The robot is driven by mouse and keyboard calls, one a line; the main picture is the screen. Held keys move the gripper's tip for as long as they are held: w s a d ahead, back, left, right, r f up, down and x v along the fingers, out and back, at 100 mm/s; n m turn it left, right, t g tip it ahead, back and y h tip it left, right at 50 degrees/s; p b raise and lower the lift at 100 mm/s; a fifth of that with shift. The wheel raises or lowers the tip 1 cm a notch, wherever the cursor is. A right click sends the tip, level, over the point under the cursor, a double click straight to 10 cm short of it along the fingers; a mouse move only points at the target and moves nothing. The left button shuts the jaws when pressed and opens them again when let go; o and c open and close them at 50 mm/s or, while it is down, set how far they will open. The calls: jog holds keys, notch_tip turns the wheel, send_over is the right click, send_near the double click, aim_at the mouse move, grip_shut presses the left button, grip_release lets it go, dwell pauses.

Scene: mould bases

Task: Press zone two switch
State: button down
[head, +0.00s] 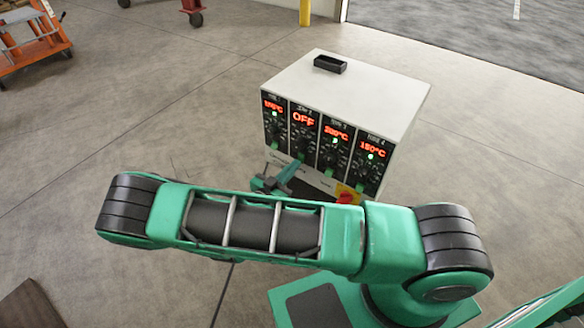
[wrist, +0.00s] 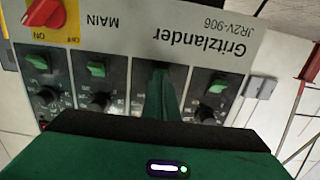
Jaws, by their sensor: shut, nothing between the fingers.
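The white controller box (head: 365,88) stands ahead of me with a row of zone modules on its front. The zone two display (head: 303,119) reads OFF in red. My gripper (head: 297,165) is shut and empty, with its green fingertips at the lower part of the zone two module. In the wrist view, which shows the panel upside down, the fingers (wrist: 160,88) cover the place in the zone two column where the other columns have a green switch. The zone two switch is hidden, and I cannot tell whether the fingertips touch it.
Green switches of zone one (wrist: 218,86), zone three (wrist: 96,69) and zone four (wrist: 41,59) flank the fingers. A red main knob (head: 348,196) sits low on the panel. A black tray (head: 330,64) lies on top. An orange cart (head: 35,40) stands far left.

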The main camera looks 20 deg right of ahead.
jog(key=shift+s+a+r, duration=0.2)
jog(key=shift+a+r, duration=0.05)
jog(key=shift+a, duration=0.05)
jog(key=f+v, duration=0.2)
jog(key=v, duration=1)
jog(key=shift+a, duration=0.15)
